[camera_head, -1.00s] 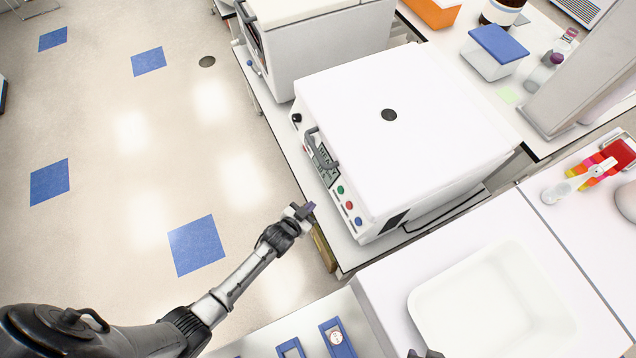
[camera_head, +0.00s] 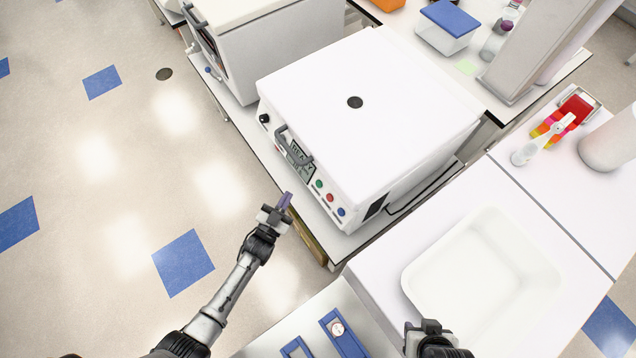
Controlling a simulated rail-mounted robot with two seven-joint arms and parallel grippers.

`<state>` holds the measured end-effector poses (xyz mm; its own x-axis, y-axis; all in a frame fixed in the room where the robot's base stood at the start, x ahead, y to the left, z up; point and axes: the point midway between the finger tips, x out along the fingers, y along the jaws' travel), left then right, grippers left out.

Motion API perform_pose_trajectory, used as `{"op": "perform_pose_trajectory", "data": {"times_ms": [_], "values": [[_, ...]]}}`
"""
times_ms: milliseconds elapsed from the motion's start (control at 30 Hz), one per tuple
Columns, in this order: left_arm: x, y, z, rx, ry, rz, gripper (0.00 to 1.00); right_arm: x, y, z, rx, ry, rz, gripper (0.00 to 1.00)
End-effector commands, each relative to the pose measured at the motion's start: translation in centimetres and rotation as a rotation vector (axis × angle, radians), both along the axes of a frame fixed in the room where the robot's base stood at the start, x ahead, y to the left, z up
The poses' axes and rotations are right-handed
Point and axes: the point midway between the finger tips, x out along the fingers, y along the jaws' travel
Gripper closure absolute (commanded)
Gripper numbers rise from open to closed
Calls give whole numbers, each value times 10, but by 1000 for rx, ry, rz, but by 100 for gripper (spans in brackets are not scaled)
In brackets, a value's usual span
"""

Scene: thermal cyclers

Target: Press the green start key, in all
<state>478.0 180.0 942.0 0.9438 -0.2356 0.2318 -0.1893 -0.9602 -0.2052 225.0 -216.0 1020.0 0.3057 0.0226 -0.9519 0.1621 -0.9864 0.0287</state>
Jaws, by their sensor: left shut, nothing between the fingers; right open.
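The white thermal cycler (camera_head: 370,105) stands on the bench in the upper middle of the head view. Its front panel faces lower left, with a small display (camera_head: 297,158) and a row of round keys. The green start key (camera_head: 319,183) is the uppermost, then a red key (camera_head: 330,197) and a blue key (camera_head: 341,211). My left gripper (camera_head: 284,202) is shut and empty, in front of the panel and a little to the lower left of the keys, apart from them in the picture. My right gripper (camera_head: 430,328) shows at the bottom edge; its fingers are only partly visible.
A second white machine (camera_head: 265,45) stands behind the cycler. A white basin (camera_head: 485,280) is in the counter at lower right. Blue-framed items (camera_head: 343,335) lie on the lower surface. A pipette (camera_head: 545,138) and coloured racks are at right. The floor at left is clear.

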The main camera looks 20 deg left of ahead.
Motion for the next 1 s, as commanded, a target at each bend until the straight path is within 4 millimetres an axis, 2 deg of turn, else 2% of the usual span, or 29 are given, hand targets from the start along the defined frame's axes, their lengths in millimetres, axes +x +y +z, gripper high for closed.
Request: {"op": "perform_pose_trajectory", "data": {"times_ms": [267, 700, 1000], "values": [[6, -5, -6, -1, 0, 0, 100, 0, 0, -8, -1, 0, 1, 57], [42, -34, -29, 0, 0, 0, 100, 0, -3, -47, -11, 0, 7, 57], [58, -47, -37, -1, 0, 0, 100, 0, -2, -63, -8, 0, 6, 57]]}}
